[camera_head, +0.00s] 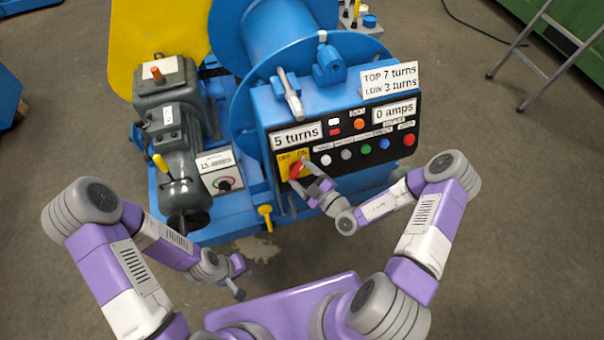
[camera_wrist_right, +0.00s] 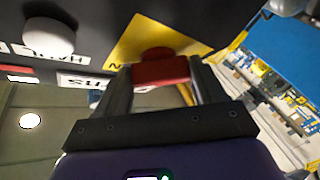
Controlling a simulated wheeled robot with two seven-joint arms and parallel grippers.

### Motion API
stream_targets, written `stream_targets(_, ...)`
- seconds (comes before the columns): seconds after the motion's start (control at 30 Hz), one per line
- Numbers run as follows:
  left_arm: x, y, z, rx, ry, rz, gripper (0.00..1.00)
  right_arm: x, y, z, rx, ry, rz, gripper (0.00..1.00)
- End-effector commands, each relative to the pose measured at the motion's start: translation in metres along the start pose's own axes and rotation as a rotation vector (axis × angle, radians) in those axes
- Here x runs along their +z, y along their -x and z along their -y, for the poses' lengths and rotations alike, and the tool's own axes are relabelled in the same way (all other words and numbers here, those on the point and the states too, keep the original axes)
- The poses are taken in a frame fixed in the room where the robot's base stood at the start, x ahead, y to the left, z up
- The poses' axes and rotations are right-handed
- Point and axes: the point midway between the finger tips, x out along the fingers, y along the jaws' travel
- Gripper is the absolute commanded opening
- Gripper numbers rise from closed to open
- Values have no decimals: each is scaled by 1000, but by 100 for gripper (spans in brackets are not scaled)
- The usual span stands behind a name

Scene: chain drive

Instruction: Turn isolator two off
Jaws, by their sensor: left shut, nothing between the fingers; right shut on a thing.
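A red rotary handle (camera_head: 296,171) sits on a yellow plate (camera_head: 283,167) marked OFF on the left and ON on the right, at the lower left of the black control panel. My right gripper (camera_head: 299,177) is shut on this red handle. In the right wrist view the red handle (camera_wrist_right: 160,72) lies between the two fingers, in front of the yellow plate (camera_wrist_right: 148,35). The fingers partly hide the handle, so I cannot tell exactly which mark it points to. My left gripper (camera_head: 239,282) is shut and empty, low and apart from the machine.
The panel also carries several coloured buttons, a "5 turns" display (camera_head: 296,136) and a "0 amps" display (camera_head: 394,111). A ladder (camera_head: 548,50) stands far right.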

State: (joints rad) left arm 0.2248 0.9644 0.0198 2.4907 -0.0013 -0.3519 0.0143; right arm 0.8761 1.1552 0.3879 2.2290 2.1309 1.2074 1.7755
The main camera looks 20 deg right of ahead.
Motion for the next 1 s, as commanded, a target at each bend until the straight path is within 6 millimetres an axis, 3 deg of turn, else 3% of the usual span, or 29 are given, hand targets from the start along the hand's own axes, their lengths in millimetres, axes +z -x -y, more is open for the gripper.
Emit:
stream_targets(0.37,1,20,-7,0,0,0,0,-3,0,-4,-57,79,1,39)
stream_targets(1.0,4,104,-39,0,0,0,0,-7,-2,-12,-384,542,-1,39)
